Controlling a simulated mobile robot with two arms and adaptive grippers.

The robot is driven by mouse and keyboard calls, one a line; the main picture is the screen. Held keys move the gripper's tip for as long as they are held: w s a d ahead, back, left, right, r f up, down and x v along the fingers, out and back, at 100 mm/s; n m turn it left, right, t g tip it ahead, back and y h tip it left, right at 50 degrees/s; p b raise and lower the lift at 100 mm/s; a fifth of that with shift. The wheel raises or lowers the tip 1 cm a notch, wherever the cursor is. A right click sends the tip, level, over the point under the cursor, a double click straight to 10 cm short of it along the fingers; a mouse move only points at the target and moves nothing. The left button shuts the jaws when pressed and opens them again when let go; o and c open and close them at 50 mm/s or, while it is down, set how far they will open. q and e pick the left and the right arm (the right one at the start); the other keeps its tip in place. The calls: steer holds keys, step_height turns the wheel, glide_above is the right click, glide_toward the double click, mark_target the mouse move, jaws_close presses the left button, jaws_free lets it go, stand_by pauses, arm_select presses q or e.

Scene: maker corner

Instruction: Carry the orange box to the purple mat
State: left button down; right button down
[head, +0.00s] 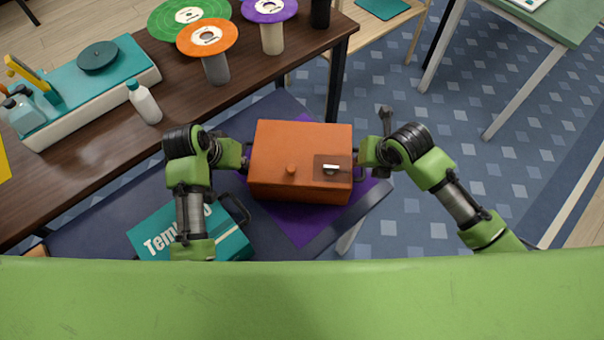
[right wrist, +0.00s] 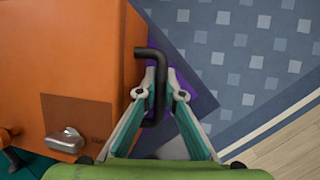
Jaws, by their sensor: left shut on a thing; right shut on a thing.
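The orange box (head: 290,150) is in the middle of the head view, between my two grippers. It has an orange knob and a small brown panel with a metal latch on top. The purple mat (head: 305,225) shows below and around the box, partly hidden by it. I cannot tell whether the box touches the mat or hangs above it. My left gripper (head: 244,155) is shut on the box's left side handle, mostly hidden. My right gripper (head: 361,155) is shut on the dark right handle (right wrist: 151,54); its fingers pinch it in the right wrist view.
The mat lies on a dark blue surface (head: 90,225). A teal case (head: 232,240) with a dark handle lies there, partly behind my left arm. A brown table (head: 75,180) beyond holds a white bottle (head: 145,103), several discs on stands and a teal-topped device. Floor is open at right.

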arm_select(q)
steer(key=c, duration=2.5)
jaws_free()
steer(key=shift+f, duration=0.3)
arm_select(e)
steer(key=c, duration=2.5)
jaws_free()
steer(key=shift+w+d+f, duration=0.1)
steer(key=shift+f, duration=0.1)
arm_select(q)
steer(key=o, duration=0.3)
steer(key=shift+s, duration=0.1)
arm_select(e)
steer(key=o, duration=0.3)
arm_select(q)
steer(key=shift+o, duration=0.2)
steer(key=shift+r, duration=0.1)
arm_select(e)
steer(key=shift+o, duration=0.2)
steer(key=shift+r, duration=0.1)
arm_select(q)
steer(key=shift+r, duration=0.1)
steer(key=v, duration=0.7)
steer(key=shift+r, duration=0.35)
arm_select(e)
steer(key=v, duration=1.2)
